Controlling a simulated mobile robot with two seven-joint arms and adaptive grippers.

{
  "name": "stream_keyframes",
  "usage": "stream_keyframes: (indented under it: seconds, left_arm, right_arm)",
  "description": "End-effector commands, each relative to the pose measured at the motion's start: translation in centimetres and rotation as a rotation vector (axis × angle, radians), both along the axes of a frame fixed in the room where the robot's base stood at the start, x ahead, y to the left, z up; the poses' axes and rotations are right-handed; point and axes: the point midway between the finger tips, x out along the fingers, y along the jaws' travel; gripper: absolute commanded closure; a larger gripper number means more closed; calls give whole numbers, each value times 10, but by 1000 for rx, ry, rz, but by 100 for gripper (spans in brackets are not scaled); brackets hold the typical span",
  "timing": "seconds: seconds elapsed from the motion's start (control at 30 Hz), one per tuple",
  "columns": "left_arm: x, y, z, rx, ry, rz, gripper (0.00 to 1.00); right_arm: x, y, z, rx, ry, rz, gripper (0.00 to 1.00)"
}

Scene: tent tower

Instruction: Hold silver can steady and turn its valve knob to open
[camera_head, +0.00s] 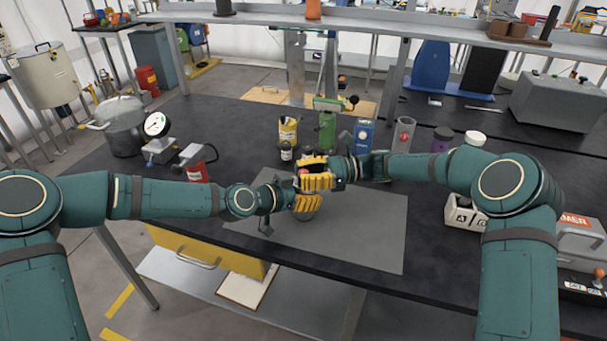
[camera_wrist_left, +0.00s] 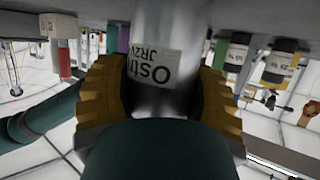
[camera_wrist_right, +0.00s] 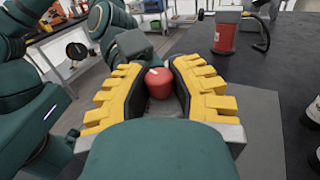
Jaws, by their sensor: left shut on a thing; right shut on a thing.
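The silver can (camera_wrist_left: 165,35) stands between the yellow fingers of my left gripper (camera_wrist_left: 162,100), with a white printed label facing the left wrist camera. The left gripper is shut on the can's body; in the head view it (camera_head: 310,203) sits low over the grey mat. The red valve knob (camera_wrist_right: 158,84) is on top of the can, with a small white mark on its upper face. My right gripper (camera_wrist_right: 162,90) is shut on the knob from above, one finger on each side. In the head view the grippers hide most of the can.
The grey mat (camera_head: 375,235) lies beneath the grippers on the black bench. Behind stand a yellow container (camera_head: 288,130), a green device (camera_head: 327,128) and a blue box (camera_head: 364,134). A gauge (camera_head: 156,124) and a pot (camera_head: 122,122) stand left. The mat's right part is clear.

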Motion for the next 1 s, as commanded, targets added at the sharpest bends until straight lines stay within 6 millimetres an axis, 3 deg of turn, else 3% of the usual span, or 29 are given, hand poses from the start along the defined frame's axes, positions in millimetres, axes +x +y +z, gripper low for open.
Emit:
stream_keyframes:
  seconds: [0.5, 1.0]
  left_arm:
    - [-1, 1, -3, 2, 6, -1, 86]
    - [-1, 1, -4, 3, 9, -1, 86]
  right_arm:
    - [1, 2, 3, 5, -7, 375, 100]
    - [0, 1, 4, 6, -7, 552, 100]
